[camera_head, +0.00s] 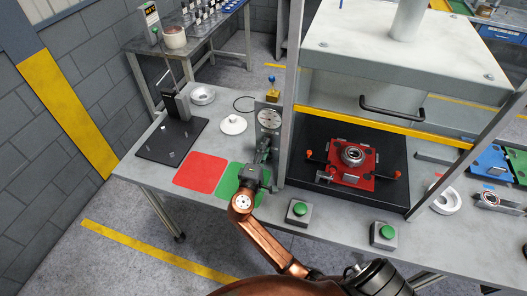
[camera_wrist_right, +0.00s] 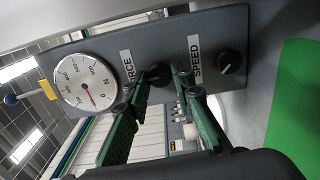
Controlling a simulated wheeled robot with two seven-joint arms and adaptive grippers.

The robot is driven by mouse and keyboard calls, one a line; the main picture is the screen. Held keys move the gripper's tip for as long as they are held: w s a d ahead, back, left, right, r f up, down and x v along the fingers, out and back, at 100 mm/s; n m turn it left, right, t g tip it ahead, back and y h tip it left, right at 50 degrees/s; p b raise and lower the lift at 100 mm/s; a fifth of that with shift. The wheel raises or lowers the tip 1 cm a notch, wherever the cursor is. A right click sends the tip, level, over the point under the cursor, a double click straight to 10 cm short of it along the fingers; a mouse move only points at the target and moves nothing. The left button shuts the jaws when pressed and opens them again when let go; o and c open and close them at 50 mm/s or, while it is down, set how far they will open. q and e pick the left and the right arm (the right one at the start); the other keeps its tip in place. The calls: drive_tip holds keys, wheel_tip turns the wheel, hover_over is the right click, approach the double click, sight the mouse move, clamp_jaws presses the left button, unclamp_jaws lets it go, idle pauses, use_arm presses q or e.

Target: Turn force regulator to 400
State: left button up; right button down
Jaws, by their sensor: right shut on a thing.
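The force regulator (camera_wrist_right: 158,75) is a dark knob beside the FORCE label on a grey panel. My right gripper (camera_wrist_right: 155,80) is shut on it, one green finger on each side; the fingers partly hide the knob. In the head view my right gripper (camera_head: 258,158) is at the panel front, below the gauge. The round white gauge (camera_wrist_right: 87,84) has a red needle and is marked N; its reading is too small to tell. In the head view the gauge (camera_head: 269,119) faces me. My left gripper is not in view.
A second knob (camera_wrist_right: 229,62) sits by the SPEED label close to my fingers. A red mat (camera_head: 201,172) and a green mat (camera_head: 236,180) lie left of the press. Two green buttons (camera_head: 299,208) (camera_head: 387,232) stand along the table front. A red fixture (camera_head: 345,172) sits inside the press.

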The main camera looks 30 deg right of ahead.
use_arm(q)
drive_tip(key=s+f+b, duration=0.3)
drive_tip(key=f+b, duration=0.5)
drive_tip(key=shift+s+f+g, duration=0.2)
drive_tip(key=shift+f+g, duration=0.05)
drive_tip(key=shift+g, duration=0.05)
use_arm(e)
drive_tip(key=shift+s+d+f+m, duration=0.1)
drive_tip(key=shift+m, duration=4.7)
drive_tip(key=c, duration=1.7)
unclamp_jaws()
wheel_tip(320, 180, up, 10)
drive_tip(key=shift+r, duration=0.15)
